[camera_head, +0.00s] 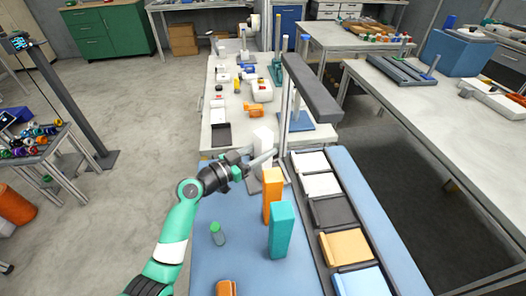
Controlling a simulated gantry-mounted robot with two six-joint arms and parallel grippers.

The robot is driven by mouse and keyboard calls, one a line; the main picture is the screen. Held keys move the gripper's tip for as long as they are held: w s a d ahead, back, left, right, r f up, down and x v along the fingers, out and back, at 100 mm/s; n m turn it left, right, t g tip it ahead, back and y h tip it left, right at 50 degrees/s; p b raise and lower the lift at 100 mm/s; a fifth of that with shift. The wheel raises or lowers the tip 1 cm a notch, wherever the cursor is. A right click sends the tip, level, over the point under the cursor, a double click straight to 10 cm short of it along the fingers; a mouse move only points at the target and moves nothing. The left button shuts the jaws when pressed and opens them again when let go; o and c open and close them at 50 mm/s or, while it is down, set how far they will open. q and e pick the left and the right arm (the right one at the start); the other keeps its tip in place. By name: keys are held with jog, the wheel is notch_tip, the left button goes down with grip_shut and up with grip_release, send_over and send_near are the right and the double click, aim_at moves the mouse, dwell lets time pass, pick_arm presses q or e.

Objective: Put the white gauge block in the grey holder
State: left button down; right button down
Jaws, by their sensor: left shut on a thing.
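My left gripper (262,158) reaches in over the far end of the blue-topped table and is shut on the white gauge block (263,137), which shows just beyond the fingers. The fingers partly hide its lower part. To the right is a long dark grey holder with a row of slots; its grey section (332,210) lies between a white section (320,185) and a tan section (345,247). The gripper is left of the holder's far end, apart from it. My right gripper is not in view.
An orange block (271,190) and a teal block (281,230) stand upright between the gripper and the holder's near part. A green cylinder (217,234) stands left of them, and an orange piece (226,288) lies at the front. A grey post with an overhanging arm (312,88) rises behind.

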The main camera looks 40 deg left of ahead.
pick_arm(q)
jog(key=shift+c, duration=1.6)
grip_release()
jog(key=shift+r, duration=0.15)
jog(key=s+a+p, duration=0.1)
jog(key=s+p, duration=0.3)
jog(key=s, duration=0.8)
jog(key=shift+a, duration=0.35)
jog(key=shift+w, duration=0.1)
